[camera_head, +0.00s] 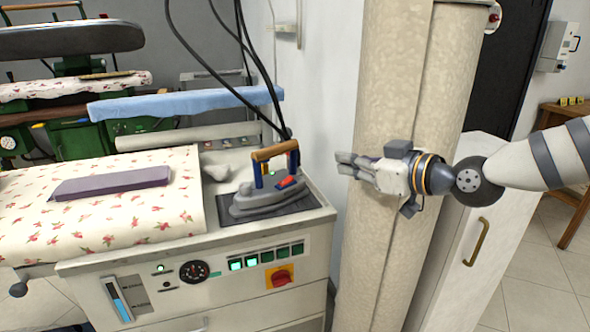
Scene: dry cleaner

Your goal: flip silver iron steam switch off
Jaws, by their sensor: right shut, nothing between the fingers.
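The silver iron (262,198) has a grey body, blue uprights and a wooden handle (274,151). It sits on a dark rest pad (296,207) at the right end of the white ironing station. A red switch (286,182) shows on the iron below its handle, with a small green spot near it. I cannot tell the switch's position. My right gripper (342,164) is shut and empty, to the right of the iron and apart from it, in front of a beige column. My left gripper is not in view.
The station's front panel (230,268) carries a gauge, lit green buttons and a red knob (282,276). A flowered cover (110,220) bears a purple block (110,184). Black cables (245,60) hang above the iron. The beige column (405,80) stands close to my right gripper.

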